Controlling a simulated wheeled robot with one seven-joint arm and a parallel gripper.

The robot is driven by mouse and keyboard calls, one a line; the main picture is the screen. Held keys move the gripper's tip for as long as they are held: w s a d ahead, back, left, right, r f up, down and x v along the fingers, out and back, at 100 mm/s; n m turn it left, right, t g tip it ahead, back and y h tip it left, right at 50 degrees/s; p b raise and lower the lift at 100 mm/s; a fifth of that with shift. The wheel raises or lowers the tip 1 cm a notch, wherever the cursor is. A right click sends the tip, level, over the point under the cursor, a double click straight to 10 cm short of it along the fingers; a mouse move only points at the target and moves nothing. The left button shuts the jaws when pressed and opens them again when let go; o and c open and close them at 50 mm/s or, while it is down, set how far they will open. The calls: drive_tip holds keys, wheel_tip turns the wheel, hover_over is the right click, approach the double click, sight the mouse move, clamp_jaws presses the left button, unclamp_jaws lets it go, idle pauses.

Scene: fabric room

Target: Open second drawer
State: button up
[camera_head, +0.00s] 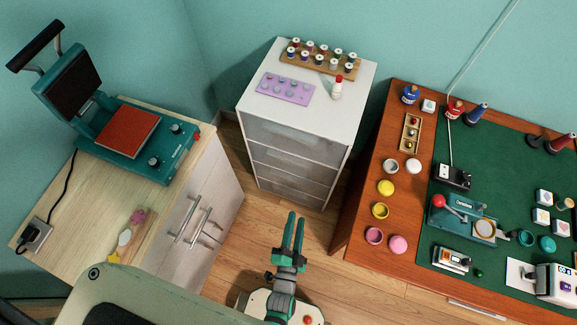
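A white cabinet (352,88) with several stacked grey, translucent-fronted drawers stands against the back wall in the middle. The second drawer from the top (290,160) appears shut, as do the other drawers. Light strips run along the drawer edges. My gripper (293,217) is in front of the cabinet, near the lower middle of the picture, apart from the drawers. Its two green fingers point toward the cabinet, with a narrow gap between them. Nothing shows between the fingers.
A wooden cabinet (85,210) with a teal heat press (125,130) stands left. A brown desk (350,235) with a green mat and craft items stands right. Thread spools and a small bottle (338,88) sit on the white cabinet. Wooden floor (255,235) is clear before the drawers.

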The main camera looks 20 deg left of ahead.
sight(289, 162)
drive_tip(key=w+a+f+m+y, duration=0.1)
drive_tip(key=w+a+f, duration=0.2)
drive_tip(key=w, duration=0.4)
drive_tip(key=w+a+f+m+y, duration=0.1)
drive_tip(key=w+a+f+m, duration=0.1)
drive_tip(key=w, duration=0.6)
drive_tip(key=w+a+f+m+y, duration=0.1)
drive_tip(key=w+a+f+m, duration=0.1)
drive_tip(key=w+a, duration=0.3)
drive_tip(key=shift+w+a+f+y, duration=0.15)
drive_tip(key=shift+w+f, duration=0.25)
drive_tip(key=shift+w, duration=0.4)
drive_tip(key=shift+w+d+f+y, duration=0.1)
drive_tip(key=shift+w+f+y, duration=0.25)
drive_tip(key=shift+w, duration=0.45)
drive_tip(key=shift+f, duration=0.1)
clamp_jaws()
